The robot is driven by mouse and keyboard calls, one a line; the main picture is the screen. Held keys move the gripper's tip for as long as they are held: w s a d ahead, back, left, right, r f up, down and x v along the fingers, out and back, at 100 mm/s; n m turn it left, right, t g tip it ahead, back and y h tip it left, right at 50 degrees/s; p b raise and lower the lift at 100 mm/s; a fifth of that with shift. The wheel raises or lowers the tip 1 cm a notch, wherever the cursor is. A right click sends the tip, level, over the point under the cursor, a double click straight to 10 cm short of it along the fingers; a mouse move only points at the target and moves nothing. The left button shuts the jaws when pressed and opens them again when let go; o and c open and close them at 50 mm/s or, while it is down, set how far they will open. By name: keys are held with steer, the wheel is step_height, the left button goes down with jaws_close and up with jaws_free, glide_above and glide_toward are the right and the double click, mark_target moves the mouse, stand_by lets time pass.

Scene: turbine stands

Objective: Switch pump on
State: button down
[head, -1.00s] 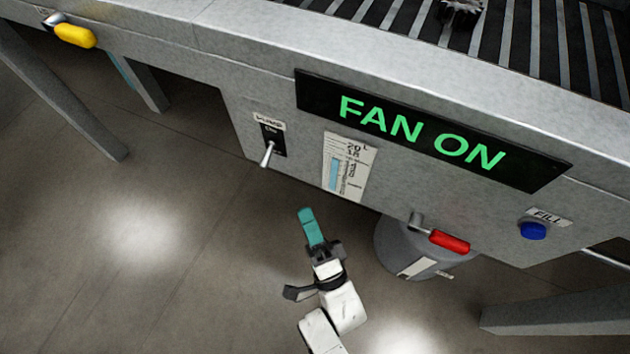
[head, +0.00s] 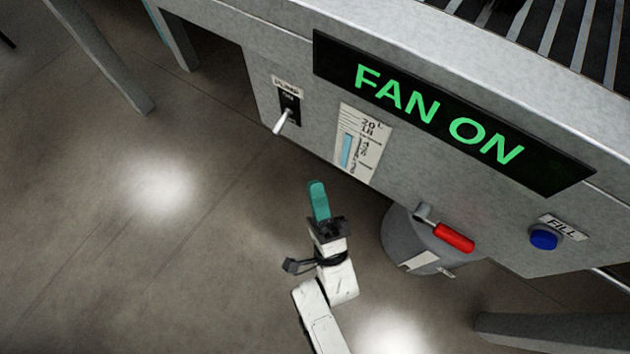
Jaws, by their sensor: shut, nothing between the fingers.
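The pump switch (head: 283,119) is a pale toggle lever on a black plate under a small PUMP label (head: 286,86) on the grey stand's front. Its lever points down and outward. My gripper (head: 317,187), with teal fingers, is shut and empty. It is below and slightly right of the switch in the picture, apart from it, with floor showing behind the fingers.
Right of the switch are a level gauge (head: 359,143) and a FAN ON sign (head: 440,115). A red-handled lever (head: 453,238) above a grey drum (head: 400,243) and a blue FILL button (head: 543,239) are further right. Open floor lies left.

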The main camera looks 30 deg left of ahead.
mark_target(281, 123)
steer(key=w+a+r, duration=0.3)
steer(key=a+r, duration=0.3)
steer(key=a, duration=0.1)
steer(key=shift+a+r, duration=0.15)
steer(key=shift+r, duration=0.15)
steer(key=shift+r, duration=0.15)
steer(key=shift+s+r+m+h+p, duration=0.1)
steer(key=shift+m+h+p, duration=0.4)
steer(key=shift+p, duration=0.1)
